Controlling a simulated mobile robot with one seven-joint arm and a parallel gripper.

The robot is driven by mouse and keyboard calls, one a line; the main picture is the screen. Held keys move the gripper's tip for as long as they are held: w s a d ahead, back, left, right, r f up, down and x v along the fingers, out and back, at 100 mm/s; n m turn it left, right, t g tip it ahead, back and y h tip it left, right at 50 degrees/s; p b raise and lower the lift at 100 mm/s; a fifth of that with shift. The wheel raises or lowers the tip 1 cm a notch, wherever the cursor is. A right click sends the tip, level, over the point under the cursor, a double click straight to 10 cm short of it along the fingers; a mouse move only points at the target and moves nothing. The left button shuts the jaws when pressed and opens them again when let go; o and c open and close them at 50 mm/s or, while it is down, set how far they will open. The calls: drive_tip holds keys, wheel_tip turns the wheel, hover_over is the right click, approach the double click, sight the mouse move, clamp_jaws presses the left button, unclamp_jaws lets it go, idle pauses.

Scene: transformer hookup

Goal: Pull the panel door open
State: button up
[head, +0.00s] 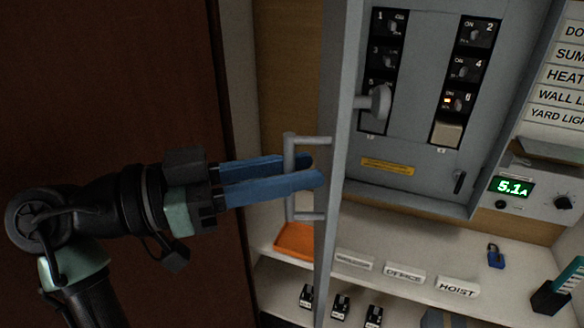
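The grey panel door (340,130) stands swung out, seen nearly edge-on, with the breaker panel (415,120) exposed to its right. A grey bar handle (289,150) sticks out from the door's left-hand face. My gripper (302,172) reaches in from the left with two blue fingers, one on each side of the handle's upright bar. The fingers are close together on the bar and look shut on it. The nearer finger hides the middle of the bar. A round grey knob (379,101) shows right of the door's edge.
A shelf (400,235) below the panel holds label plates and a blue padlock (495,256). An orange item (296,241) lies below the handle, partly behind the door. A meter reading 5.1A (511,187) is at right. A brown panel (110,80) fills the left.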

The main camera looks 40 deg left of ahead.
sight(336, 75)
drive_tip(key=shift+o, duration=1)
wheel_tip(336, 75, up, 10)
drive_tip(key=shift+r, duration=0.1)
